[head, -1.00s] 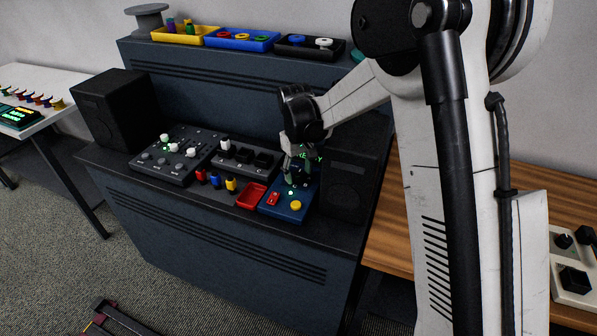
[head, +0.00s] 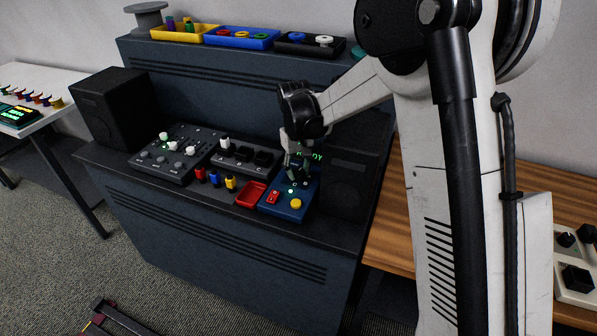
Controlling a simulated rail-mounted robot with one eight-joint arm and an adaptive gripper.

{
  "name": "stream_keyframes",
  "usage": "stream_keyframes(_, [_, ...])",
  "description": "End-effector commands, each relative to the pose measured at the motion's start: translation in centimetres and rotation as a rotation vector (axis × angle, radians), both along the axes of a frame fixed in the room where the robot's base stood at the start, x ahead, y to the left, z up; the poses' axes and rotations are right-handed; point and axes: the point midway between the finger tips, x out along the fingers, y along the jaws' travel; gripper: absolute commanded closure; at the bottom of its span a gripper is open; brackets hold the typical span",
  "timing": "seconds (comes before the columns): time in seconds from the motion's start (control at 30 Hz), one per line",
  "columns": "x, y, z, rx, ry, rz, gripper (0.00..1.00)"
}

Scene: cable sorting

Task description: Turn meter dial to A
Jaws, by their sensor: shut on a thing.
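The blue meter box (head: 284,206) stands on the dark desk, left of the right speaker. It has a red switch (head: 273,197), a yellow button (head: 295,204) and a partly covered green-lettered display (head: 317,156). My gripper (head: 298,176) points down over the back of the box and is shut on the meter dial. The dial is mostly hidden by the fingers, and its pointing direction cannot be made out. A small green light (head: 291,190) glows in front of the fingers.
A red tray (head: 250,195) and several coloured plugs (head: 214,180) lie left of the box. A mixer panel (head: 178,154) and a switch panel (head: 245,157) stand further left. The right speaker (head: 350,182) is close beside my gripper.

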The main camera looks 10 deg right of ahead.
Motion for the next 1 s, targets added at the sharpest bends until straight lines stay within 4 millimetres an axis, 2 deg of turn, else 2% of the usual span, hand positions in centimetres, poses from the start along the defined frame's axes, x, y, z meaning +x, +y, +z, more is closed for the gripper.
stream_keyframes(0.6, [0.07,0.00,-0.11,0.000,0.000,-0.559,0.99])
stream_keyframes(1.0, [0.11,0.00,-0.03,0.000,0.000,-0.819,0.99])
